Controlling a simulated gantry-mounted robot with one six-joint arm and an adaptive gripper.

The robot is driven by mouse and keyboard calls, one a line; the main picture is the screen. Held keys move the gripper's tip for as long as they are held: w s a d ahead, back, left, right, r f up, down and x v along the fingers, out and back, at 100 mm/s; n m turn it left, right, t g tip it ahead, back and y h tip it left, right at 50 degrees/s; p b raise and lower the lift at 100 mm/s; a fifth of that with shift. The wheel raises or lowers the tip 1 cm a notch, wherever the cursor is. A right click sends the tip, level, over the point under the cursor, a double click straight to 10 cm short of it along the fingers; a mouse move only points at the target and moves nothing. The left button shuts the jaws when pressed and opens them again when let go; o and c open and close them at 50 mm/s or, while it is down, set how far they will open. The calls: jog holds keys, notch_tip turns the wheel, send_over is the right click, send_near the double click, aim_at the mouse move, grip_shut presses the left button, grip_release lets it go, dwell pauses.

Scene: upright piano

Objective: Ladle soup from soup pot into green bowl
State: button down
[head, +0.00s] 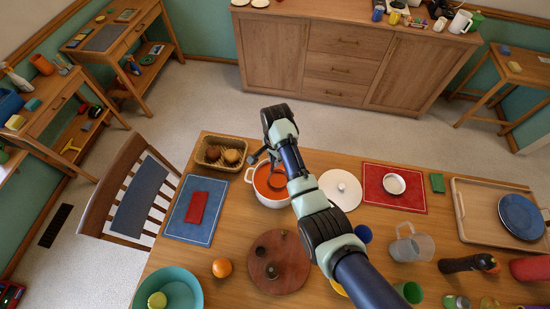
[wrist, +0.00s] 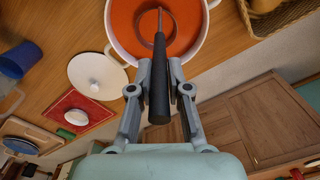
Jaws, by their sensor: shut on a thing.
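The white soup pot (head: 252,178) holds orange-red soup (head: 268,187) and stands near the table's far edge; its rim also shows in the wrist view (wrist: 209,20). My gripper (wrist: 160,68) is shut on the dark handle of the ladle (wrist: 159,85). The ladle's round head lies in the soup, and its contents cannot be told apart from the soup. In the head view my gripper (head: 258,155) is beside the pot's far rim, partly hidden by my arm. A teal-green bowl (head: 193,296) stands at the near left table corner with a green round thing in it.
A bread basket (head: 201,160) stands left of the pot, a white lid (head: 341,190) to its right. A round wooden board (head: 290,275) and an orange (head: 222,267) lie in front. A small white bowl (head: 394,184) sits on a red mat. A chair stands at left.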

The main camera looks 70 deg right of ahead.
notch_tip(320, 180, down, 4)
jog(key=shift+r+b, duration=0.1)
jog(key=shift+b, duration=0.65)
jog(key=shift+r, duration=0.1)
dwell(0.6)
notch_tip(320, 180, up, 11)
jog(key=p, duration=1.1)
jog(key=shift+r, duration=1.4)
